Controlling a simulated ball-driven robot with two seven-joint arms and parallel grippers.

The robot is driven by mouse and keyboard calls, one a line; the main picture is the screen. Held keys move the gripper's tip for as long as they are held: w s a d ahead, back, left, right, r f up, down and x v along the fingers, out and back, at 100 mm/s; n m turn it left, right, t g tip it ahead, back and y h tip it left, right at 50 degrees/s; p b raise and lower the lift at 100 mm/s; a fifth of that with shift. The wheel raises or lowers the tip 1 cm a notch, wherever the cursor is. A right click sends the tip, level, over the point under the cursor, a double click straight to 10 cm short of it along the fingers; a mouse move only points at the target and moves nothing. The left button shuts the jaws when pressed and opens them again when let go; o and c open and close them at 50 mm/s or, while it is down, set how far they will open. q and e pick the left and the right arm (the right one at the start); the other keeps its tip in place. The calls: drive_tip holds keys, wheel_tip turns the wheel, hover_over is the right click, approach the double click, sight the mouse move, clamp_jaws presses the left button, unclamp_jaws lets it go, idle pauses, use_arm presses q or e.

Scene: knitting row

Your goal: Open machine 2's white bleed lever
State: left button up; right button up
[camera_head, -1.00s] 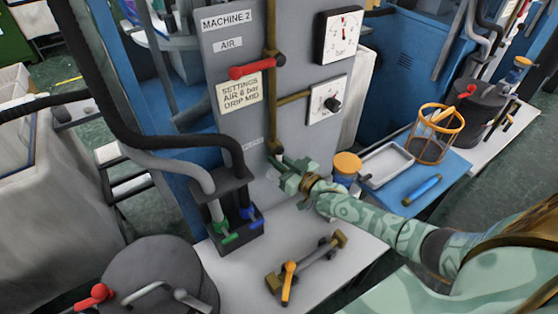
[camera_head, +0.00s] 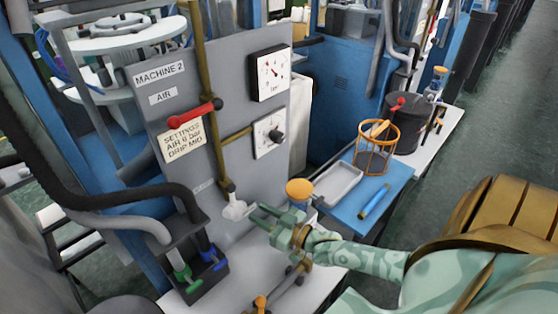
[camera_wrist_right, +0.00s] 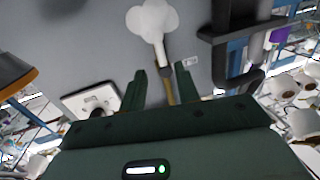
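The white bleed lever (camera_head: 236,209) sits at the foot of the brass pipe on the grey panel of machine 2 (camera_head: 225,100). My right gripper (camera_head: 256,215) is just to the right of it, its fingers pointing at it. In the right wrist view the lever (camera_wrist_right: 152,20) has a rounded white head and a white stem leading down to a brass fitting. The right gripper's fingers (camera_wrist_right: 162,78) are apart there with nothing gripped, and the white head lies beyond their tips. I cannot tell whether the lever touches a finger. My left gripper is not in view.
A red-handled valve (camera_head: 195,114) is higher on the pipe. A black holder with green and blue taps (camera_head: 195,275) stands left below. An orange-capped jar (camera_head: 300,190), a tray (camera_head: 338,184) and a wire basket (camera_head: 378,148) stand to the right.

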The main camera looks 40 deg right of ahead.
drive_tip(key=v, duration=0.5)
drive_tip(key=shift+s, duration=0.3)
drive_tip(key=s+a+n+g+h, duration=0.35)
drive_tip(key=a+g, duration=0.25)
drive_tip(key=a, duration=0.4)
drive_tip(key=s+d+r+g+h, duration=0.4)
drive_tip(key=s+d+r+h, duration=0.2)
drive_tip(key=s, duration=0.3)
drive_tip(key=s+a+f+g+y+b, duration=0.1)
drive_tip(key=s+a+f+g+y, duration=0.15)
drive_tip(key=f, duration=1.25)
drive_tip(key=s+a+f+g+y+b, duration=0.1)
drive_tip(key=s+a+f, duration=0.15)
drive_tip(key=f, duration=1.25)
drive_tip(key=s+d+f+m+g+y+b, duration=0.1)
drive_tip(key=s+f+m+g, duration=0.2)
drive_tip(key=s+f, duration=1.2)
drive_tip(key=s, duration=0.4)
drive_tip(key=shift+s+f, duration=0.2)
drive_tip(key=shift+s, duration=0.05)
